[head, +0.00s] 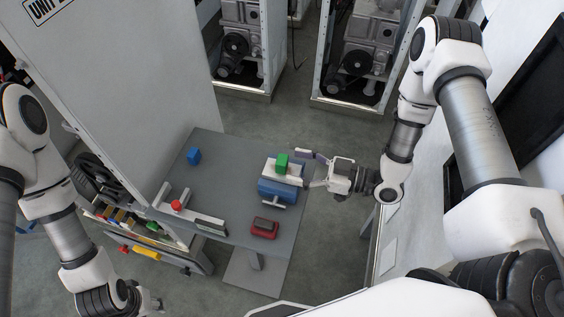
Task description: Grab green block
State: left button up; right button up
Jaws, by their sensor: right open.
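The green block (282,161) sits at the top of a blue vise with pale jaws (278,188), near the right edge of the grey table. I cannot tell whether it rests on the jaws or between them. My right gripper (308,169) is open and empty just right of the vise, its fingers pointing left toward the block. A small gap seems to separate the fingers from the block. My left gripper (154,301) is low at the left, far from the block; its fingers are too small and dark to read.
The grey table (222,163) also carries a blue block (194,156), a red object (265,228) and a red knob (177,205) by a pale rail. A tall white cabinet (130,90) stands at the left. Machine frames (355,60) stand behind. The table's middle is clear.

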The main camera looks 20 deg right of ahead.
aim_at(287, 163)
jog(key=x, duration=0.3)
jog(key=shift+w+f+b, duration=0.15)
jog(key=shift+f+b, duration=0.15)
jog(key=shift+b, duration=0.1)
jog(key=shift+w, duration=0.3)
jog(key=shift+s+d+r, duration=0.1)
jog(key=shift+d, duration=0.05)
jog(key=shift+c, duration=0.4)
jog(key=shift+s, duration=0.1)
jog(key=c, duration=0.6)
grip_shut()
